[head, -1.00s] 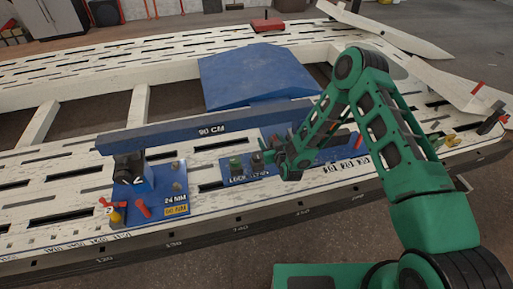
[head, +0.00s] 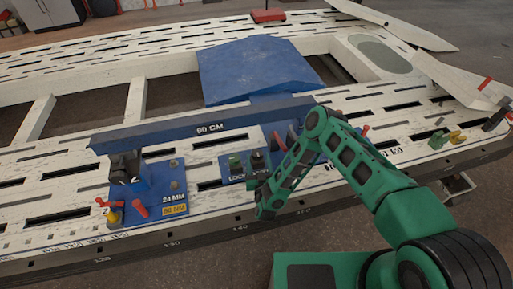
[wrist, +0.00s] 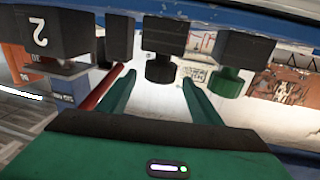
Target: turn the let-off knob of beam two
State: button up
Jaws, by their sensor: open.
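The blue beam (head: 205,128) marked 90 CM spans two blue mounts on the slotted bench. A black knob (head: 257,161) and a green knob (head: 235,164) stand on the right mount, by a plate (head: 236,178) marked LOCK. I cannot read which is the let-off knob. My gripper (head: 263,199) is low at the bench's near edge, in front of the black knob. In the wrist view, my gripper (wrist: 159,78) is open and empty, the black knob (wrist: 164,66) lies ahead between its fingers, and the green knob (wrist: 226,82) is to their right. A block (wrist: 45,33) bears a 2.
The left mount (head: 150,195) carries a 24 MM label, red levers and a yellow knob. A blue pad (head: 255,68) lies behind the beam. Small green and yellow pieces (head: 447,138) stand at the right. A red lever (wrist: 103,85) is beside my left finger.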

jog(key=w, duration=0.5)
jog(key=w+a, duration=0.1)
jog(key=w, duration=0.1)
jog(key=shift+w, duration=0.35)
jog(key=c, duration=1.1)
